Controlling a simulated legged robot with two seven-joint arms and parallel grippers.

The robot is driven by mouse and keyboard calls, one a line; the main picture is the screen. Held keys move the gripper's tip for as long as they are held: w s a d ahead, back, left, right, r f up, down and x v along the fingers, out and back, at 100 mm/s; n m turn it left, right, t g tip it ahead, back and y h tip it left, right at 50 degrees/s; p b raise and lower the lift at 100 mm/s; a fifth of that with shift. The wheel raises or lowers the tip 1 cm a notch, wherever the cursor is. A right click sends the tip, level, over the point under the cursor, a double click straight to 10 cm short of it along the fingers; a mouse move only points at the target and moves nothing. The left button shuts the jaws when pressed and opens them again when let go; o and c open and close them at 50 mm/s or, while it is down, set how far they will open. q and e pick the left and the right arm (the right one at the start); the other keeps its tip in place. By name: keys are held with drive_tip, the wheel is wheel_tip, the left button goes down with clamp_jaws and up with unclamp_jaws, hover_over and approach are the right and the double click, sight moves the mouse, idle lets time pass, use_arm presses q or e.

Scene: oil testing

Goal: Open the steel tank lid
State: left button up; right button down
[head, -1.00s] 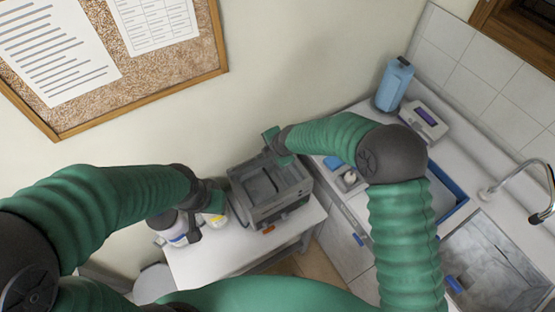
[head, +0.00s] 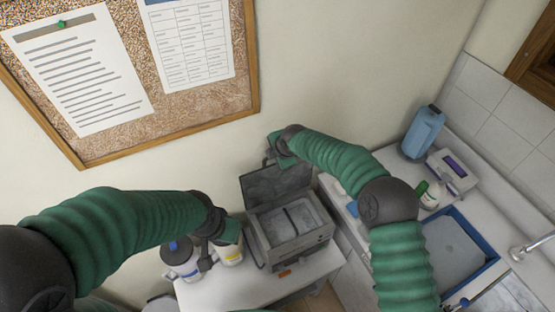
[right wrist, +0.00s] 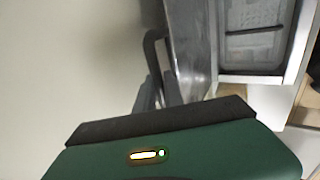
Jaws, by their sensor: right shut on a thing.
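The steel tank (head: 292,238) stands on the white table with its grey lid (head: 275,187) raised, leaning back toward the wall. The tank's inside, with a dark bar across it, is visible. My right gripper (head: 271,154) is at the lid's upper edge and shut on the lid. In the right wrist view the lid (right wrist: 190,45) shows as a steel plate with a dark handle (right wrist: 151,60) beside it, and the open tank (right wrist: 255,35) is at upper right. My left gripper (head: 220,245) hangs left of the tank, by the bottles; its jaw opening is unclear.
A blue-labelled white bottle (head: 181,262) and a yellow-labelled one (head: 231,256) stand left of the tank. The counter at right holds a blue jug (head: 422,133), a small device (head: 453,172) and a blue tray (head: 488,238).

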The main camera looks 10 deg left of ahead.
drive_tip(key=shift+a+f, duration=0.15)
drive_tip(key=shift+a, duration=0.15)
drive_tip(key=c, duration=1.6)
unclamp_jaws()
drive_tip(key=shift+o, duration=0.7)
drive_tip(key=shift+s+d+r, duration=0.1)
drive_tip(key=shift+d+r, duration=0.05)
drive_tip(key=shift+r, duration=0.1)
drive_tip(key=b+v, duration=0.5)
drive_tip(key=v, duration=1.1)
drive_tip(key=shift+r, duration=0.25)
